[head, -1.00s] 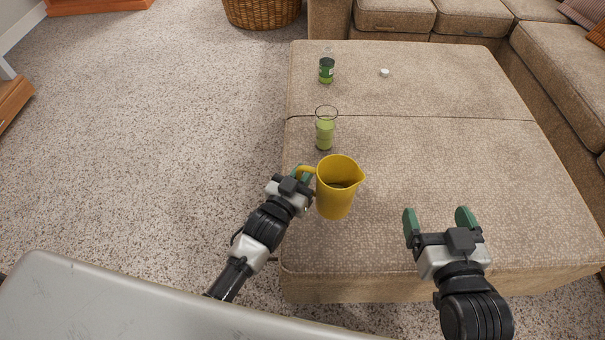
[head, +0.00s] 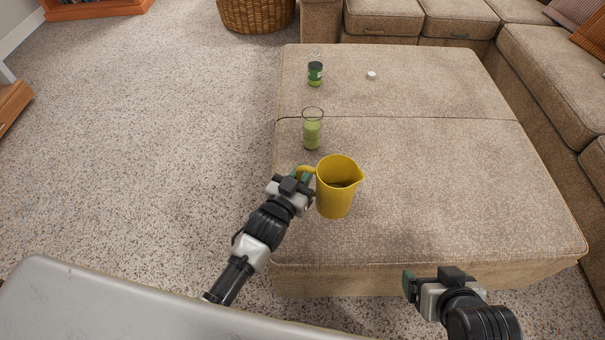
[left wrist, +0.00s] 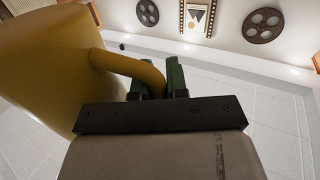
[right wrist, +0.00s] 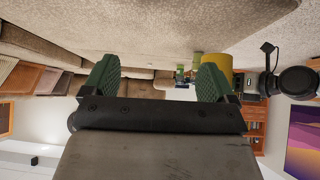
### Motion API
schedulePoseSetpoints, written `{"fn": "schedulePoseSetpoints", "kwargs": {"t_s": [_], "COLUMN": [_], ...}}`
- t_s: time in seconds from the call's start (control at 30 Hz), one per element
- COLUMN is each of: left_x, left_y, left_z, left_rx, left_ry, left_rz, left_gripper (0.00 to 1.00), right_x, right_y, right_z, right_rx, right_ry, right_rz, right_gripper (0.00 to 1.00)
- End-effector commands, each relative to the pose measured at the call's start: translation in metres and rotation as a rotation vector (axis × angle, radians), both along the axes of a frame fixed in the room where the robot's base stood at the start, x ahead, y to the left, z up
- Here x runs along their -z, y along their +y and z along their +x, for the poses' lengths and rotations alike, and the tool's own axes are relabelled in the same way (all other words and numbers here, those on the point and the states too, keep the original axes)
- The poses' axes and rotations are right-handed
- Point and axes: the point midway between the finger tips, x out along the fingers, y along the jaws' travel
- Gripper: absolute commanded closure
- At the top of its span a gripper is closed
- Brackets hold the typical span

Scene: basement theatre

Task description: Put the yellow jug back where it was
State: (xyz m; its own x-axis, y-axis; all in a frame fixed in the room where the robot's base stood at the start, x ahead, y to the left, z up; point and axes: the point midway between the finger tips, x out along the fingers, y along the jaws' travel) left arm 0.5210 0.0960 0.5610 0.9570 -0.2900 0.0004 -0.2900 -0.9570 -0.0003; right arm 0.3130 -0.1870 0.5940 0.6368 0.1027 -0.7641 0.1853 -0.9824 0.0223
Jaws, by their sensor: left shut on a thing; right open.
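The yellow jug (head: 335,190) is upright in the middle of the head view, over the near left part of the beige ottoman (head: 430,190). The left wrist view shows the handle (left wrist: 130,66) between the green fingers. Whether the jug's base touches the ottoman cannot be told. My right gripper (head: 424,282) is open and empty by the ottoman's front edge. The right wrist view shows its spread fingers, with the jug (right wrist: 217,68) beyond them.
A glass of green liquid (head: 312,132) stands just behind the jug. A green-labelled bottle (head: 315,74) and a small white cap (head: 371,75) are farther back. The ottoman's right side is clear. A sofa (head: 560,90) borders the right; open carpet (head: 150,140) lies left.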

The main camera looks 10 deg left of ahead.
Motion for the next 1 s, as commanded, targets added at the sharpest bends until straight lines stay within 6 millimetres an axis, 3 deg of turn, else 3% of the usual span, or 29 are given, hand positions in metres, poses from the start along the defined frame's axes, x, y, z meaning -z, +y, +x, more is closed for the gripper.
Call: {"fn": "schedulePoseSetpoints", "kwargs": {"t_s": [0.3,0.73,0.87,1.0], "left_x": [-0.007,-0.011,-0.028,-0.063], "left_y": [0.0,0.0,0.007,0.026], "left_z": [0.002,0.002,-0.002,-0.012], "left_rx": [0.0,-0.005,-0.03,-0.091], "left_ry": [-0.002,-0.003,-0.006,-0.011], "left_rz": [-0.003,-0.004,-0.009,-0.012], "left_gripper": [1.0,1.0,1.0,1.0], "right_x": [0.006,0.01,0.01,0.01], "right_y": [-0.006,-0.01,-0.01,-0.01], "right_z": [-0.017,-0.027,-0.028,-0.028], "right_rx": [0.01,0.014,0.014,0.014], "right_ry": [0.119,0.181,0.184,0.184], "right_rz": [-0.026,-0.039,-0.039,-0.039], "right_gripper": [0.13,0.13,0.13,0.13]}}
